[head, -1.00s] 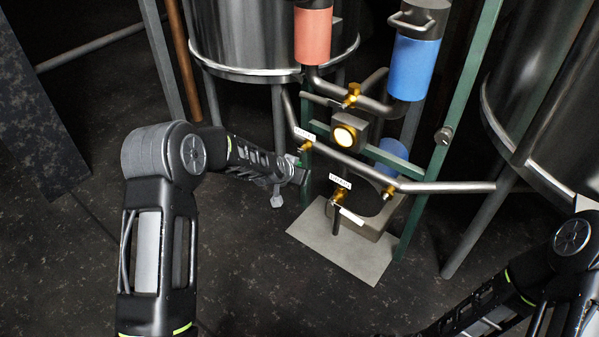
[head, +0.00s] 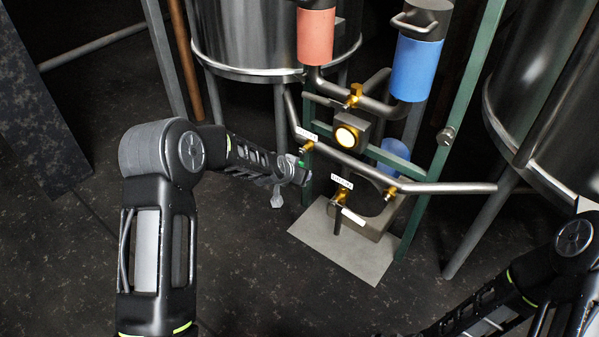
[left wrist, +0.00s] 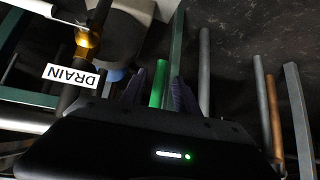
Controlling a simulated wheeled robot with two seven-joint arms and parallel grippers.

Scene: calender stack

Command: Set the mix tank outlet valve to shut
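A brass valve (head: 307,147) sits on the sloping grey pipe under a small white label too small to read, so I cannot confirm it is the mix tank outlet valve. A green handle (left wrist: 158,84) shows between the two fingers of my left gripper (left wrist: 159,92) in the left wrist view, with narrow dark gaps on either side. In the head view my left gripper (head: 301,172) is close beside the valve, and only a bit of green shows there. The fingers look open around the handle; contact is not visible. My right gripper is outside the view.
A label reading DRAIN (left wrist: 71,76) appears upside down near another brass valve (left wrist: 88,40). Lower brass valve (head: 340,196) hangs above a grey floor plate (head: 325,245). A lit round gauge (head: 346,136), green frame posts and steel tanks (head: 275,40) crowd behind.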

